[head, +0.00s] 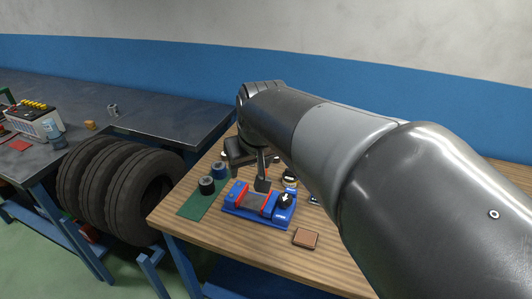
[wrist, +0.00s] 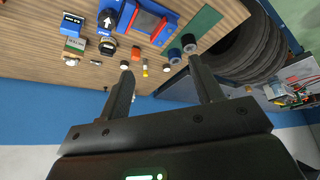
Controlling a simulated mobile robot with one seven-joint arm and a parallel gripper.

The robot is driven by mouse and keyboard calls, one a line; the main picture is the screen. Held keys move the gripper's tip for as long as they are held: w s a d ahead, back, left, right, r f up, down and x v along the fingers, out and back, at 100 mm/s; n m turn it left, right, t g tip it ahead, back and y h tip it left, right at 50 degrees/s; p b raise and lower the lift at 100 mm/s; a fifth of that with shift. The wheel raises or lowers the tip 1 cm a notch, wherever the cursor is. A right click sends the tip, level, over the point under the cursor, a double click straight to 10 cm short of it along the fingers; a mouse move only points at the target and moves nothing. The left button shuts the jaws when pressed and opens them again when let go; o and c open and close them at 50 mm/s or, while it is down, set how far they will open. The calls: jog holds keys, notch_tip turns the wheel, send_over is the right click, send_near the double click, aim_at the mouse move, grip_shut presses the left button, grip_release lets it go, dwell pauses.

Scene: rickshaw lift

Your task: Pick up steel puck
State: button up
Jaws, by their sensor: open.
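My gripper (wrist: 165,82) is open and empty, with its two dark fingers spread apart. In the head view my gripper (head: 262,184) hangs above the wooden bench beside the blue device, partly hidden by my arm. Several small round pieces stand in a loose row on the bench in the wrist view. A pale one (wrist: 124,65) is near the left fingertip, and another pale one (wrist: 166,68) lies between the fingers in the picture. They are too small to tell which is the steel puck.
A blue device (head: 259,204) with red parts and a black knob stands on the wooden bench (head: 180,213). A green mat (head: 192,206) holds a black roll (head: 206,186) and a blue roll (head: 219,171). A brown block (head: 305,238) lies in front. Tires (head: 115,190) stand at left.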

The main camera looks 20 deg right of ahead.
jog(key=w+d+f, duration=0.2)
jog(key=w+d, duration=0.2)
jog(key=w, duration=0.4)
jog(key=w+d+f, duration=0.2)
jog(key=w+d, duration=0.3)
jog(key=w, duration=0.4)
jog(key=shift+m+g, duration=0.3)
jog(key=w+d+f, duration=0.5)
jog(key=f, duration=0.1)
jog(key=w+d+f, duration=0.4)
jog(key=w+f, duration=0.1)
jog(key=f, duration=0.1)
jog(key=w+d+f, duration=0.5)
jog(key=f, duration=0.1)
jog(key=shift+d+f, duration=0.3)
jog(key=shift+f, duration=0.1)
jog(key=x, duration=0.5)
jog(key=shift+s+a, duration=0.15)
jog(key=shift+a, duration=0.1)
jog(key=c, duration=1.2)
